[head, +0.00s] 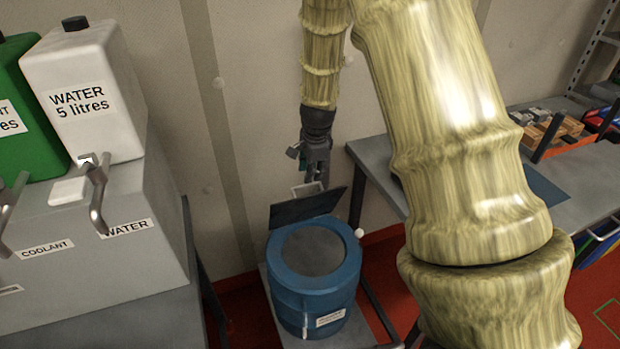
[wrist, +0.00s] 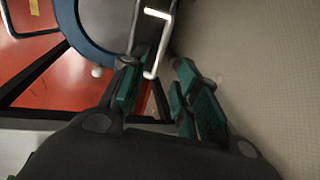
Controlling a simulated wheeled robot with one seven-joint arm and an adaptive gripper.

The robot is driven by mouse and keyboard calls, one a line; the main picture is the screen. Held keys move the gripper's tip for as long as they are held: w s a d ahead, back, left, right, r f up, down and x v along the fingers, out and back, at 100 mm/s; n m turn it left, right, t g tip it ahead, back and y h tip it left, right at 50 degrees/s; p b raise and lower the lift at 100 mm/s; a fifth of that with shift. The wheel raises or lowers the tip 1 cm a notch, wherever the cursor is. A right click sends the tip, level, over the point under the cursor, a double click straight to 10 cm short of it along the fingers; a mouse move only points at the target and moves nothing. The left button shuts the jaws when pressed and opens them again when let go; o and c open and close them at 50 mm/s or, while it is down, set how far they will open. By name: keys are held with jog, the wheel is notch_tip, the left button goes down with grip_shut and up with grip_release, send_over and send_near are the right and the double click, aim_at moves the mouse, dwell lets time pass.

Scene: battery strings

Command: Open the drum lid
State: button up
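The blue drum (head: 285,292) stands on a grey platform, with a round grey surface inside its blue rim. Its dark lid (head: 303,208) is tilted up at the back of the drum, clear of most of the rim. A pale bar handle (head: 308,190) shows behind the lid's upper edge. My gripper (head: 318,180) points down just above and behind the lid. In the wrist view, my gripper (wrist: 157,72) has its fingers apart, with the handle (wrist: 155,15) just beyond and partly between the fingertips. I see no firm grip on it. The drum rim (wrist: 78,35) shows at the upper left.
A grey bench (head: 380,165) stands close to the right of the drum. A grey cabinet (head: 130,260) at left carries a white water container (head: 85,125) and a green one (head: 30,125). The wall is close behind my gripper.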

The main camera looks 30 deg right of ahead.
aim_at(309, 184)
jog(key=shift+p+x, duration=0.5)
jog(key=shift+x, duration=2.15)
jog(key=shift+s, duration=0.1)
grip_shut()
